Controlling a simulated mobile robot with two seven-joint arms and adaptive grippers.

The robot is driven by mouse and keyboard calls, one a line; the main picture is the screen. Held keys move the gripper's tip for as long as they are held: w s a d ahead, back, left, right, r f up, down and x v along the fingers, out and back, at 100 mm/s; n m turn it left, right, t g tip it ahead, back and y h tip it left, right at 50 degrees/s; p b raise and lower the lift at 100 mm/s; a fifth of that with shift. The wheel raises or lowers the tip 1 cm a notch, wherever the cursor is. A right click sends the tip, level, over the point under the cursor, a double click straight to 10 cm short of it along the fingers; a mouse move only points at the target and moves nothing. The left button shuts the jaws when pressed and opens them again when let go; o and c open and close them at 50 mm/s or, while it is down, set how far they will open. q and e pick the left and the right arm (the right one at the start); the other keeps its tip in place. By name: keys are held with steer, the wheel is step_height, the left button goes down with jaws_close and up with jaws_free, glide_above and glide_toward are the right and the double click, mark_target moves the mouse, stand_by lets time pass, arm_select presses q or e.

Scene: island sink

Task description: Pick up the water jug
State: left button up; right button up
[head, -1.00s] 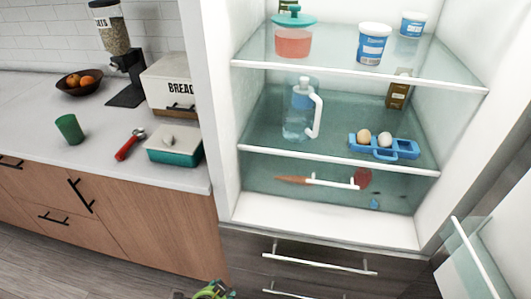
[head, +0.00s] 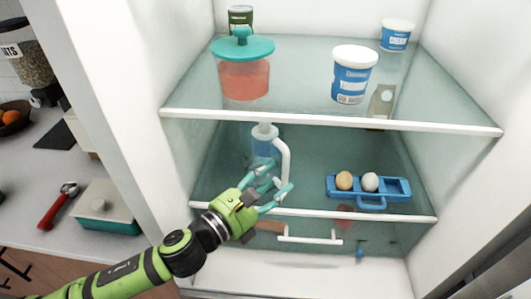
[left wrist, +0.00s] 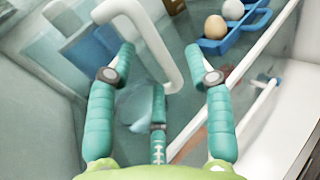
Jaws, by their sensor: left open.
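The water jug (head: 265,142) is a clear bluish jug with a white handle (head: 285,160). It stands on the middle shelf of the open fridge, left of the egg holder. My left gripper (head: 273,188) is open at the front of that shelf, by the lower part of the handle, and hides the jug's lower body. In the left wrist view the jug (left wrist: 80,42) is at the upper left, and its white handle (left wrist: 150,40) runs down between the spread teal fingers (left wrist: 165,62). I cannot tell whether they touch it. My right gripper is not in view.
A blue egg holder (head: 400,188) with two eggs is to the right on the same shelf. The upper shelf edge (head: 330,119) is above the jug. A teal-lidded jar (head: 243,75) and tubs stand on the upper shelf. The fridge's left wall is close to my arm.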

mark_target(284, 170)
arm_select(q)
steer(key=p+x, duration=0.1)
steer(key=x, duration=0.3)
steer(key=shift+w+a+f, duration=0.1)
steer(key=shift+w, duration=0.05)
steer(key=shift+w+f, duration=0.1)
steer(key=shift+w, duration=0.15)
steer(key=shift+c, duration=0.4)
jaws_close()
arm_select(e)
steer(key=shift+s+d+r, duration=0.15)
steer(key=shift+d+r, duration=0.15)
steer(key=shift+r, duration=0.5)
arm_select(q)
steer(key=shift+r, duration=0.3)
